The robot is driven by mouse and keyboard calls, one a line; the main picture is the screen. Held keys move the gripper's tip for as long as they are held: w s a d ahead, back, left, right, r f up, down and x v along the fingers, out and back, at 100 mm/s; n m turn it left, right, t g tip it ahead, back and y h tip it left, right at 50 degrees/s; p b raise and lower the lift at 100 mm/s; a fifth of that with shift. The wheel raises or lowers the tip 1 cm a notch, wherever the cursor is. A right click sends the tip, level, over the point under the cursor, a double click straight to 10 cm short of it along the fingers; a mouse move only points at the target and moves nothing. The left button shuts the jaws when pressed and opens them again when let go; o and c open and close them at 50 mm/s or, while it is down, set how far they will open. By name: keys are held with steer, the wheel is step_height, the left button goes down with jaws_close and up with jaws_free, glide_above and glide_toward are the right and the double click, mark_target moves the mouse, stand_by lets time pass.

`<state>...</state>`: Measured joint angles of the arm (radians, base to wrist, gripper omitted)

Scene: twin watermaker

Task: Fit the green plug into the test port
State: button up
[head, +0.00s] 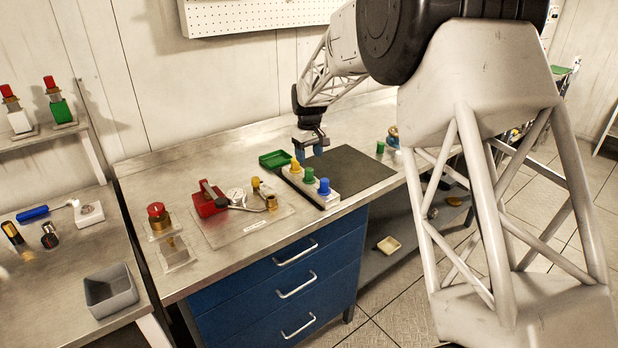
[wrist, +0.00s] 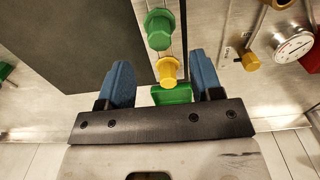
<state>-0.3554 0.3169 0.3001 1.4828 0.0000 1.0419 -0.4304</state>
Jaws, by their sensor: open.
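The green plug (head: 308,175) stands in the middle of a pale block (head: 318,195), between a yellow plug (head: 295,166) and a blue plug (head: 324,187). In the wrist view the green plug (wrist: 159,30) lies ahead of my gripper, beyond the yellow plug (wrist: 168,71). My gripper (head: 312,152) is open and empty, with blue fingers, above the yellow-plug end of the block. In the wrist view its fingers (wrist: 161,77) are on either side of the yellow plug, apart from it. A rig plate (head: 245,228) carries a brass fitting (head: 271,202); I cannot tell whether this is the test port.
The rig also carries a red part (head: 208,199), a gauge (head: 236,196) and a yellow knob (head: 256,183). A red-topped brass piece (head: 157,216) stands at left.

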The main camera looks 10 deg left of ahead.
mark_target(309, 169)
steer(key=shift+f, duration=0.1)
steer(key=shift+f, duration=1.2)
steer(key=shift+f, duration=0.1)
steer(key=shift+f, duration=2.45)
steer(key=shift+c, duration=0.4)
steer(key=c, duration=0.9)
